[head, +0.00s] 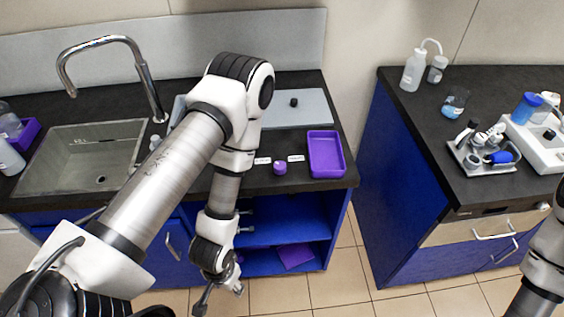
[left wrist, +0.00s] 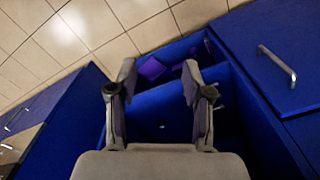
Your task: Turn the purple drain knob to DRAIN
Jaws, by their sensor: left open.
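The small purple knob (head: 280,168) stands on the black counter. One white label (head: 262,160) lies to its left and another (head: 296,158) to its right. Their text is too small to read, and I cannot tell which way the knob points. My left gripper (head: 220,292) hangs in front of the counter, below its top and well apart from the knob. In the left wrist view the left gripper (left wrist: 158,78) is open and empty, facing the blue cabinet. My right arm shows at the right edge; its gripper is out of view.
A purple tray (head: 326,154) sits right of the knob. A sink (head: 80,157) with a tall tap (head: 146,82) is at the left. The open blue cabinet shelf (head: 285,233) is below the counter. A second counter (head: 420,118) with bottles and instruments stands right, across a tiled gap.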

